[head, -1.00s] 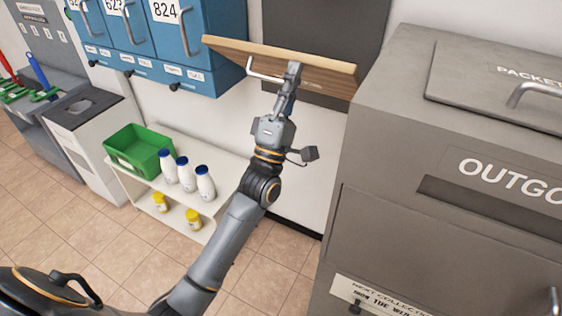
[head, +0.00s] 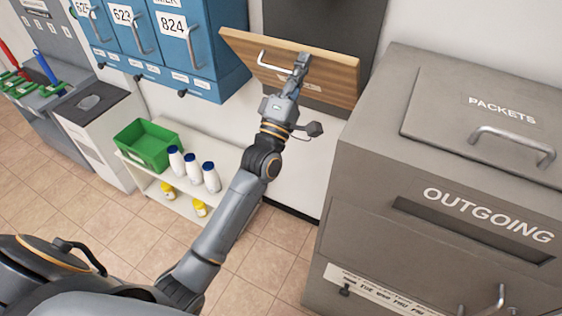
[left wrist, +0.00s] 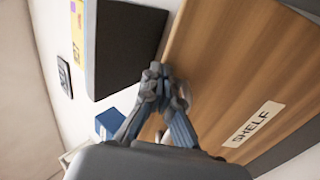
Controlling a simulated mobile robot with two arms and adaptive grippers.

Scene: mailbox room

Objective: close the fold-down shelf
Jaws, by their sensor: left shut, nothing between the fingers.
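The fold-down shelf (head: 333,74) is a wooden board on a dark wall panel, tilted steeply upward, with a metal bar handle (head: 272,66) on its face. In the left wrist view its wooden face (left wrist: 225,75) fills the right side, with a label reading SHELF. My left gripper (head: 301,62) is shut and empty, at the board's face beside the handle. In the left wrist view the fingertips (left wrist: 156,75) are together close to the wood; whether they touch it I cannot tell. My right gripper is not in view.
Blue mailboxes (head: 183,45) hang left of the shelf. A grey OUTGOING cabinet (head: 420,215) stands close on the right. Below is a low white rack (head: 218,192) with a green crate (head: 147,147) and several bottles. Tiled floor lies open in front.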

